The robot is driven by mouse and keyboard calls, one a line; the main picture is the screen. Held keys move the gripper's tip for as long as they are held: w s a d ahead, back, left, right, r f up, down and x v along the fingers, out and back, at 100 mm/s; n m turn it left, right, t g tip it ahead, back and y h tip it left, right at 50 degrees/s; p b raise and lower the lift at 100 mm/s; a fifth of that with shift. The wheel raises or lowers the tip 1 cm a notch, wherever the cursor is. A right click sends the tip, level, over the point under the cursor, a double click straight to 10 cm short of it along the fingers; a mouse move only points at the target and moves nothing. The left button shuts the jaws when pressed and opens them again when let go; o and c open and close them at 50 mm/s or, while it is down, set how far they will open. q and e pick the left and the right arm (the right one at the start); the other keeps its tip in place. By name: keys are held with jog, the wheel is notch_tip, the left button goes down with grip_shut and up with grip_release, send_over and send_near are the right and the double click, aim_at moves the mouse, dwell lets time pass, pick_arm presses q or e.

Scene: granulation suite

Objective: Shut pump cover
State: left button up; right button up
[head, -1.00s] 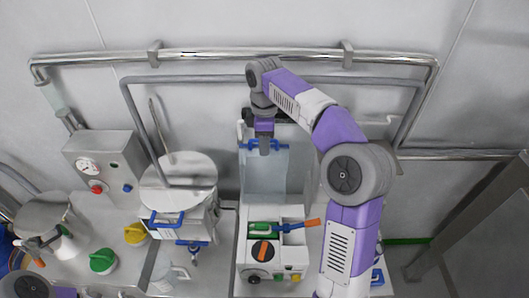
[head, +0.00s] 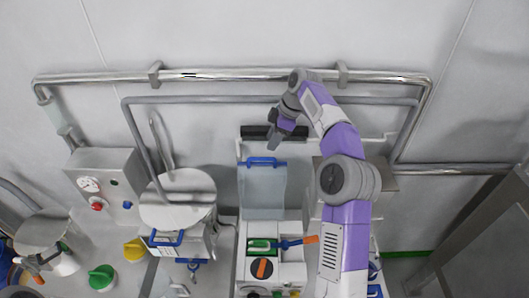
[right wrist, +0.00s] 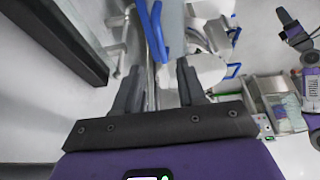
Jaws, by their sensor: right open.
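The pump cover (head: 262,196) is a clear panel with a blue handle (head: 263,161) along its top edge. It stands raised behind the white pump body (head: 287,274). My right gripper (head: 272,138) is open and empty just above and behind the handle, apart from it in the head view. In the right wrist view, the fingers (right wrist: 159,88) are spread and the blue handle (right wrist: 154,32) shows ahead of them.
Steel pipes (head: 245,75) run along the wall behind the cover. A round-lidded vessel (head: 178,200) stands left of the pump. A control box (head: 105,185) stands further left. A green knob (head: 102,278) and a yellow knob (head: 134,250) are on the bench.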

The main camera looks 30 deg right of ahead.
jog(key=x, duration=0.7)
jog(key=shift+w+a+f+b, duration=0.1)
jog(key=shift+a+b, duration=0.15)
jog(key=shift+b, duration=0.15)
grip_shut()
